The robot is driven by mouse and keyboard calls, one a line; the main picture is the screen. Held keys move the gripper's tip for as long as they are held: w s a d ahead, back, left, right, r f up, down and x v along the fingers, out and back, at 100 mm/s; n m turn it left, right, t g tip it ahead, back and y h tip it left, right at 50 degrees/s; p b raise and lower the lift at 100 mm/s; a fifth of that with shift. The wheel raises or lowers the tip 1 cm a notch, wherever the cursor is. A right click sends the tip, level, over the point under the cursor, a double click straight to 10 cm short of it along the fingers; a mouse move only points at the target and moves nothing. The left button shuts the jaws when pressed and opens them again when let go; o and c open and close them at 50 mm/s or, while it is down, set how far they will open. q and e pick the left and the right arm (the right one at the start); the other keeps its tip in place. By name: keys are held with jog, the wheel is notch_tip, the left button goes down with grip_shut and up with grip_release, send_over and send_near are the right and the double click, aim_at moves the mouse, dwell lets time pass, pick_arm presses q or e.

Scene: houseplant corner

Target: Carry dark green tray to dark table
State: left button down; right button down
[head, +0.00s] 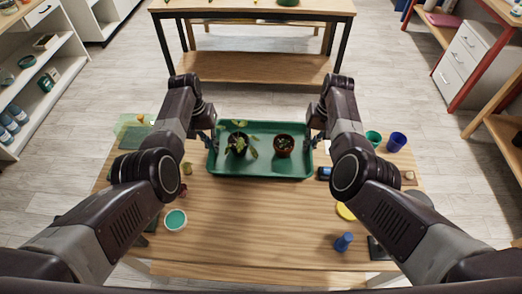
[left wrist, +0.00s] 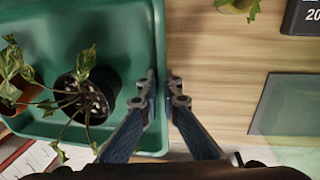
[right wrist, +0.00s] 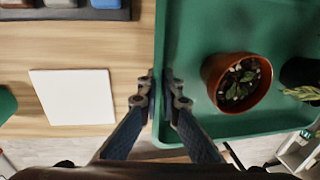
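The dark green tray (head: 260,172) is at the far side of the light wooden table, level as far as I can see. It holds a leafy plant in a dark pot (head: 237,145) and a small plant in a brown pot (head: 283,146). My left gripper (head: 212,139) is shut on the tray's left end wall; the left wrist view shows a finger on each side of the rim (left wrist: 164,85). My right gripper (head: 309,138) is shut on the right end wall in the same way (right wrist: 160,90). I cannot tell whether the tray touches the tabletop.
Light wooden table (head: 250,220) carries a teal-topped bowl (head: 175,220), blue cup (head: 397,142), green cup (head: 373,138) and blue object (head: 343,242). Beyond open floor (head: 260,103) stands a dark-legged table (head: 250,6) with a light top. Shelves and drawers line both sides.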

pick_arm(q)
jog(key=shift+r, duration=0.15)
pick_arm(e)
jog(key=shift+r, duration=0.1)
dwell(0.3)
